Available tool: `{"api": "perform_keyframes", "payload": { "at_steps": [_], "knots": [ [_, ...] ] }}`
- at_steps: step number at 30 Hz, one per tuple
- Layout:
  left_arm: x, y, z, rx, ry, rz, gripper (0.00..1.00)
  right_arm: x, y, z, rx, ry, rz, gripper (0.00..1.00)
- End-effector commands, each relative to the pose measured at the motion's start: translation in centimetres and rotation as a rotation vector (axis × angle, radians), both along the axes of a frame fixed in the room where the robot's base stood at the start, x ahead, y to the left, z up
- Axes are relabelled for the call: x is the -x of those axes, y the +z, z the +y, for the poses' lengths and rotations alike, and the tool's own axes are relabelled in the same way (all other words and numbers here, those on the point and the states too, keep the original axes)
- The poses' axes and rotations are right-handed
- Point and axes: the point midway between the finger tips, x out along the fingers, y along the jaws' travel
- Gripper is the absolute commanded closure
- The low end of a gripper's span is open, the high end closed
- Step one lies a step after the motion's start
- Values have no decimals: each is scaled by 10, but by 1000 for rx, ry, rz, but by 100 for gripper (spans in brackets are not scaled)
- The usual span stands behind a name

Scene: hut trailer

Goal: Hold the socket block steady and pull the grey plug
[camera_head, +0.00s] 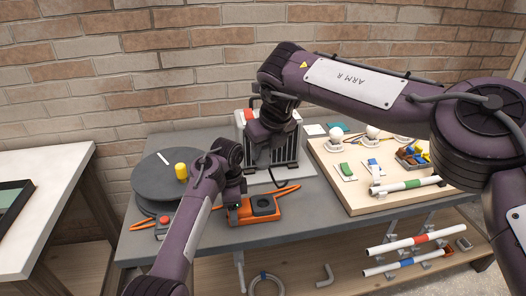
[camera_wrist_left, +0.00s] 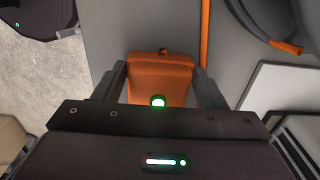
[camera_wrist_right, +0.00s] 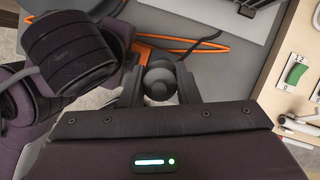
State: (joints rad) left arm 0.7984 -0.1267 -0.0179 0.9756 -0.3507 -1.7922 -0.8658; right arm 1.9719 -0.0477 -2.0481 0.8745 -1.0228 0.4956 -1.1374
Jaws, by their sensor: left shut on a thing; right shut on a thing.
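The orange socket block (camera_head: 240,216) sits on the grey table, with a dark square socket (camera_head: 263,206) on top that looks empty. My left gripper (camera_head: 233,203) is shut on the block; in the left wrist view the orange block (camera_wrist_left: 160,75) is between the fingers. My right gripper (camera_head: 263,150) is above the block. In the right wrist view it is shut on the rounded grey plug (camera_wrist_right: 160,80). Part of the orange block (camera_wrist_right: 142,52) shows behind it. The plug is hard to tell apart from the gripper in the head view.
A grey ribbed unit (camera_head: 285,150) stands behind the block. An orange cable (camera_head: 280,190) lies around it. A wooden board (camera_head: 350,200) with small parts is at right.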

Motion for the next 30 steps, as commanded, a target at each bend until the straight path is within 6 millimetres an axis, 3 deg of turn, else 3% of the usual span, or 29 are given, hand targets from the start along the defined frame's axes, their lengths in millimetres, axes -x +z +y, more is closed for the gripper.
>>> {"api": "perform_keyframes", "payload": {
  "at_steps": [30],
  "knots": [
    [0,0,0,1,0,-1,67,0,25,0,0,-1,0,97]
  ]
}}
